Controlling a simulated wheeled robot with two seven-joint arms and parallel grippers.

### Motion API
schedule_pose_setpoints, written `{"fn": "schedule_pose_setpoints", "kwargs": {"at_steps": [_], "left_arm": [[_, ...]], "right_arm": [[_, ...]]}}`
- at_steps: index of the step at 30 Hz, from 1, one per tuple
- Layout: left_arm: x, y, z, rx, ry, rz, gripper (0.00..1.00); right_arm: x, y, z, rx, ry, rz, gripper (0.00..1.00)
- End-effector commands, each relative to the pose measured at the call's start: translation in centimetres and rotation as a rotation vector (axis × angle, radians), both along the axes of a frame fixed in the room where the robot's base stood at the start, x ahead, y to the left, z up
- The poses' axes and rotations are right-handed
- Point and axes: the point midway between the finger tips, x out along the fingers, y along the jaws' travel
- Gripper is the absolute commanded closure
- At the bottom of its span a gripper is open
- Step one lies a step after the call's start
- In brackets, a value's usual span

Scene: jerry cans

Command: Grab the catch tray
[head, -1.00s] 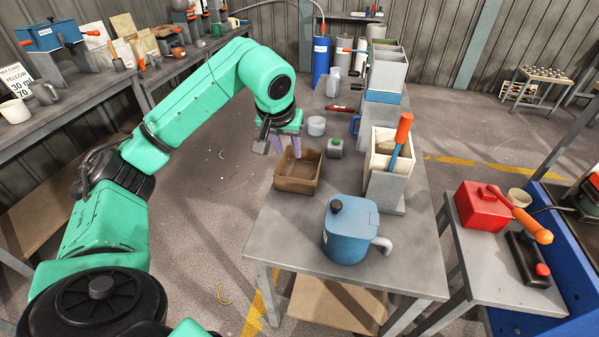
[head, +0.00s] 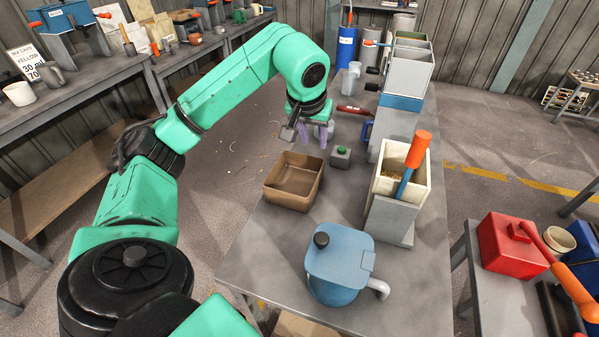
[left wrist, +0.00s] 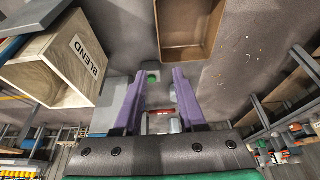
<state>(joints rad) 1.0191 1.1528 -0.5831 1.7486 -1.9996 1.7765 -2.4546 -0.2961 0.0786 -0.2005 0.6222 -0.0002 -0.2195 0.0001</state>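The catch tray looks to be the open brown box (head: 293,182) at the left edge of the grey table in the head view. It is empty and also shows at the top of the left wrist view (left wrist: 187,52). My left gripper (head: 313,146) is above the table just beyond the tray, apart from it. Its two purple fingers (left wrist: 156,85) are spread with nothing clearly between them. My right gripper is not in view.
A blue can (head: 340,262) stands in front of the tray. A small grey block with a green top (head: 340,156) sits beside the gripper. A cream bin (head: 402,178) with an orange-handled tool stands to the right. Bare table lies between tray and bin.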

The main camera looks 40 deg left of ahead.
Motion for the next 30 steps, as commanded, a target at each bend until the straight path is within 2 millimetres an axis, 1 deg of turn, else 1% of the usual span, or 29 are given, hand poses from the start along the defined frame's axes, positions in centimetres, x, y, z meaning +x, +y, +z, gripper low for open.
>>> {"fn": "schedule_pose_setpoints", "kwargs": {"at_steps": [1,5,6,9,11,14,16,17,21,24,28,30], "left_arm": [[0.0,0.0,-1.6,0.0,-0.001,0.0,0.6],[0.0,0.0,-3.9,0.0,0.0,0.0,0.6],[0.0,0.0,-4.9,0.0,0.0,0.0,0.6],[0.0,0.0,-6.6,0.0,-0.001,0.0,0.6],[0.0,0.0,-7.3,0.0,-0.001,0.0,0.6],[0.1,0.1,-7.9,0.0,0.0,0.001,0.6],[0.5,0.2,-8.8,-0.001,0.003,0.001,0.6],[0.7,0.2,-9.4,-0.002,0.004,0.001,0.6],[2.1,0.7,-12.9,-0.002,0.005,0.001,0.6],[2.9,1.0,-14.8,-0.002,0.003,0.002,0.6],[3.5,1.1,-16.3,-0.002,0.002,0.0,0.6],[3.9,1.1,-17.3,-0.002,0.003,0.0,0.6]], "right_arm": [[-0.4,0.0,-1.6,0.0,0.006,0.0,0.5],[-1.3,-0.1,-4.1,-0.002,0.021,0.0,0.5],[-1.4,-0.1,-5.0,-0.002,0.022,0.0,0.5],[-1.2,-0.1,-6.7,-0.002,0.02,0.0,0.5],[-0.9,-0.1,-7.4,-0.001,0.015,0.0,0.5],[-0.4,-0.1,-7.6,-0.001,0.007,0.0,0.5],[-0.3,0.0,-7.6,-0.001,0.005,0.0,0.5],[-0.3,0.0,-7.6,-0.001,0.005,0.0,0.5],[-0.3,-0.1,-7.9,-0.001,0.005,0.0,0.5],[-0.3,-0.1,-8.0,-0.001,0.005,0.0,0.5],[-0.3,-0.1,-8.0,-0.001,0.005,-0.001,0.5],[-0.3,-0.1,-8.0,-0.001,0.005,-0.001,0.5]]}}
